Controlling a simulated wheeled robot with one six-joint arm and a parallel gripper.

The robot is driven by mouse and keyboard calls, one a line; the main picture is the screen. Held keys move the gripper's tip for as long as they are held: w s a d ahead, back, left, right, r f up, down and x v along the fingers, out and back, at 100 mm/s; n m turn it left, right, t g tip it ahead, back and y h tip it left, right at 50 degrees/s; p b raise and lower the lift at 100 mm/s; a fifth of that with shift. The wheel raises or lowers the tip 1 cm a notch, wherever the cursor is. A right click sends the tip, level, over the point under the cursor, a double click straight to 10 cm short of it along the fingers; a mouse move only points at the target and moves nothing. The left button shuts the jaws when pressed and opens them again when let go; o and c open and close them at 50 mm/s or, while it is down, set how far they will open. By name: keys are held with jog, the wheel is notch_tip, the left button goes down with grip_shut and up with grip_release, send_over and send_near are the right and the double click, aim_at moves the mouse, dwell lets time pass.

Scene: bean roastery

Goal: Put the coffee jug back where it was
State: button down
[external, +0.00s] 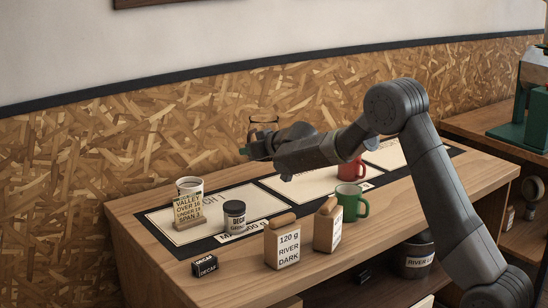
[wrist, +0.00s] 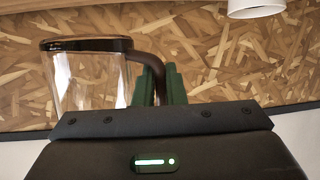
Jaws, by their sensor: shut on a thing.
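The coffee jug (wrist: 88,78) is clear glass with a dark rim and a dark handle, and it looks empty. In the wrist view it is at the left, its handle between the green fingers of my gripper (wrist: 158,85). My gripper is shut on the handle. In the external view my gripper (external: 250,150) is above the back of the counter, near the board wall. There the jug (external: 263,125) shows only as a faint rim and glass behind my gripper; the rest is hidden.
The counter (external: 190,235) bears a dark mat with pale panels. On it stand a white cup (external: 189,185) behind a wooden sign (external: 188,212), a dark-lidded jar (external: 234,215), a red mug (external: 350,170) and a green mug (external: 350,202). Paper bags (external: 283,245) stand at the front. The left panel is partly bare.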

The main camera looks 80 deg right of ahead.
notch_tip(320, 180, down, 5)
jog(key=b, duration=0.3)
jog(key=shift+w+a+b, duration=0.1)
jog(key=shift+w+b, duration=0.05)
jog(key=shift+b, duration=0.2)
jog(key=shift+f+b, duration=1.15)
jog(key=shift+f, duration=1.25)
jog(key=shift+f, duration=0.1)
jog(key=shift+f, duration=0.15)
jog(key=c, duration=1.5)
grip_release()
jog(key=shift+r, duration=0.2)
jog(key=shift+b+v, duration=0.35)
jog(key=shift+v, duration=3.5)
